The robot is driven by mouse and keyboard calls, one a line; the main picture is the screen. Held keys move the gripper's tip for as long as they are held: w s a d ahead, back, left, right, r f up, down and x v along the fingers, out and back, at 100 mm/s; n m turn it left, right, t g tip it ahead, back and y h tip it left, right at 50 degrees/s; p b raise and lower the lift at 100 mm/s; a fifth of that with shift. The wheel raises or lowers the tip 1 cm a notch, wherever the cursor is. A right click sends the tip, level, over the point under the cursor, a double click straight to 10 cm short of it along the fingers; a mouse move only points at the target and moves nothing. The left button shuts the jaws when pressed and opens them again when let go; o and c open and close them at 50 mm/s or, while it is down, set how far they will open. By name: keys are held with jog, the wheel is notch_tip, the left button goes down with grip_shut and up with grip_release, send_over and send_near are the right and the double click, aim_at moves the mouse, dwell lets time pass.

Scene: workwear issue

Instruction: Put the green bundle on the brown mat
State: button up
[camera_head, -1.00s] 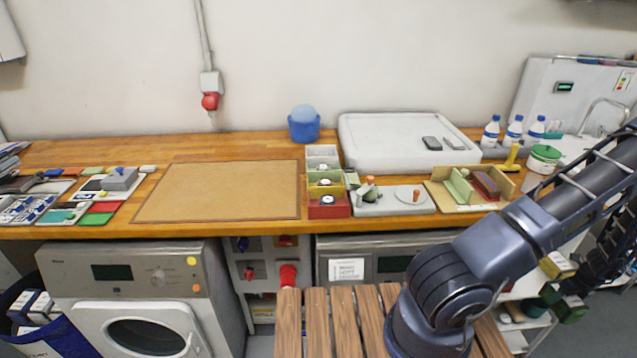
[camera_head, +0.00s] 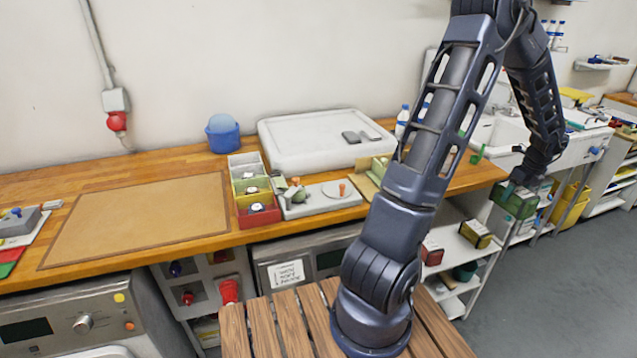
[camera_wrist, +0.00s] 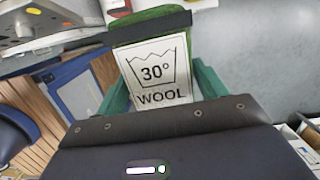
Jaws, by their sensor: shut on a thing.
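The green bundle (camera_head: 514,201) hangs in my gripper (camera_head: 522,182) at the right, in front of the shelving and clear of the counter. In the wrist view the bundle (camera_wrist: 160,22) shows its green top, a dark band and a white "30° WOOL" label between my gripper's teal fingers (camera_wrist: 160,88). My gripper is shut on it. The brown mat (camera_head: 145,215) lies flat and bare on the wooden counter at the left, far from my gripper. The bundle's underside is hidden.
A red box (camera_head: 432,252) and a yellow-and-black bundle (camera_head: 475,234) sit on the white shelf unit. Coloured bins (camera_head: 258,213), a grey tray (camera_head: 325,197) and a large white board (camera_head: 318,140) stand right of the mat. A slatted wooden surface (camera_head: 290,325) is in front.

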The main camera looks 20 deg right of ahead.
notch_tip(320, 180, up, 22)
jog(key=w+a+r+n, duration=0.15)
jog(key=w+a, duration=0.45)
jog(key=w, duration=1.2)
jog(key=w+a+n, duration=0.3)
jog(key=w+a, duration=0.4)
jog(key=w, duration=1.2)
jog(key=w+a+n+y, duration=0.1)
jog(key=w+a+n, duration=0.1)
jog(key=w+a, duration=1.15)
jog(key=w+a+n, duration=0.3)
jog(key=w+a, duration=0.8)
jog(key=a, duration=0.6)
jog(key=w+a+n, duration=0.1)
jog(key=w+a, duration=0.2)
jog(key=a, duration=0.8)
jog(key=w+a+n, duration=0.1)
jog(key=w+a, duration=0.1)
jog(key=a, duration=0.9)
jog(key=n+g, duration=0.2)
jog(key=n, duration=0.4)
send_over(131, 204)
jog(key=shift+y, duration=0.4)
notch_tip(131, 204, down, 27)
jog(key=shift+s+r, duration=0.15)
jog(key=shift+r, duration=0.05)
jog(key=shift+f, duration=0.15)
